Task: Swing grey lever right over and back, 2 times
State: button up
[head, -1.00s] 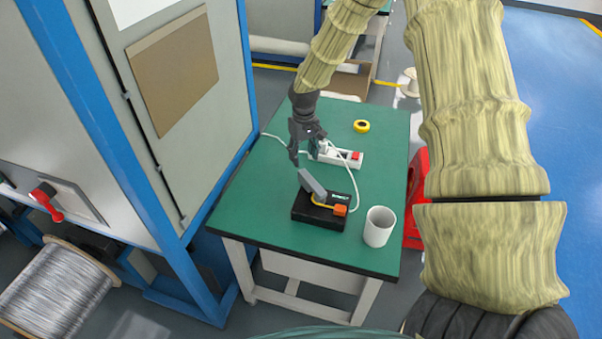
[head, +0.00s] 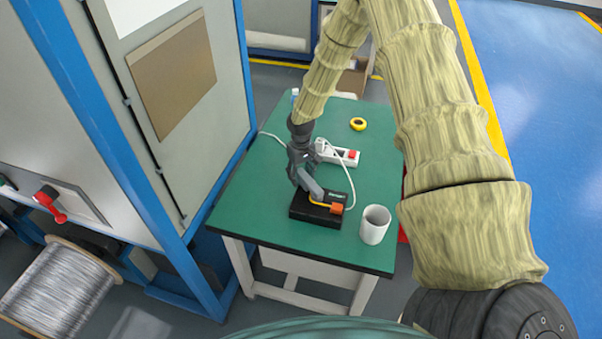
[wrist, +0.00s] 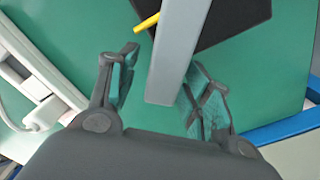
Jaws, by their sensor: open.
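The grey lever (head: 311,186) stands tilted up to the left from a black base box (head: 309,211) on the green table. An orange block (head: 337,208) and a yellow bar are on the box. My gripper (head: 297,180) is at the lever's upper end. In the wrist view the lever (wrist: 180,50) reaches in between the two open fingers of my gripper (wrist: 160,88). Its end is nearer the right finger, and a gap shows on the left. Whether the right finger touches it I cannot tell.
A white cup (head: 375,226) stands right of the box. A white power strip (head: 338,154) with a cable lies behind it, and a yellow tape roll (head: 358,124) farther back. A blue-framed cabinet (head: 170,130) stands left of the green table (head: 245,205).

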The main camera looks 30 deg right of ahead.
jog(key=shift+f, duration=0.2)
grip_shut()
jog(key=shift+a+n, duration=0.25)
jog(key=shift+n, duration=0.05)
dwell(0.5)
